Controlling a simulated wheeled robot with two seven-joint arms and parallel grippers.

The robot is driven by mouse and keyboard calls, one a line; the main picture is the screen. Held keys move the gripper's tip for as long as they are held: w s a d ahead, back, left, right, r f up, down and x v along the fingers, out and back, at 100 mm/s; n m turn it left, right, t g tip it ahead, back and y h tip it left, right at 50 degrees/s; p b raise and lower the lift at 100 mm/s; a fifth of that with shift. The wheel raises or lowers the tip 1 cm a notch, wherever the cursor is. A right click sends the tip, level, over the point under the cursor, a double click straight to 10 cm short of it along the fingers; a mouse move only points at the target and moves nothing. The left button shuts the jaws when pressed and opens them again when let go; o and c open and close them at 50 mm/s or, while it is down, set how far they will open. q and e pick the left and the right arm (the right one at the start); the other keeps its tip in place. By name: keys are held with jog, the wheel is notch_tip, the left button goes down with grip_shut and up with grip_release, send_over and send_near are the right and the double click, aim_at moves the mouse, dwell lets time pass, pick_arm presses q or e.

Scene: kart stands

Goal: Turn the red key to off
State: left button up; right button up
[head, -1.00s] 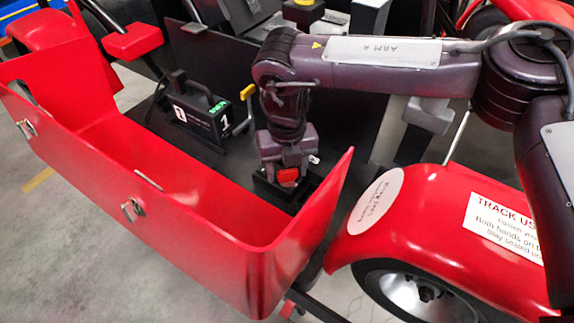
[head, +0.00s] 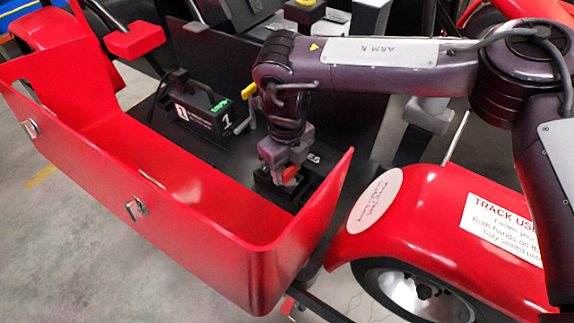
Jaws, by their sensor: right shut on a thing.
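The red key (head: 289,174) sits on a black switch box (head: 272,193) on the dark deck inside the red kart bodywork. My right gripper (head: 285,172) points down from above and is shut on the key. The fingers cover much of the key, and only part of its red grip shows. The lettering beside it is mostly hidden by my gripper. My left gripper is not in view.
A red body panel (head: 150,215) wraps the near side. A red fender (head: 445,225) stands at right.

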jog(key=n, duration=0.5)
jog(key=shift+s+a, duration=0.1)
jog(key=o, duration=1)
jog(key=shift+o, duration=0.2)
notch_tip(320, 180, up, 8)
jog(key=shift+f+b, duration=0.1)
jog(key=shift+b, duration=0.25)
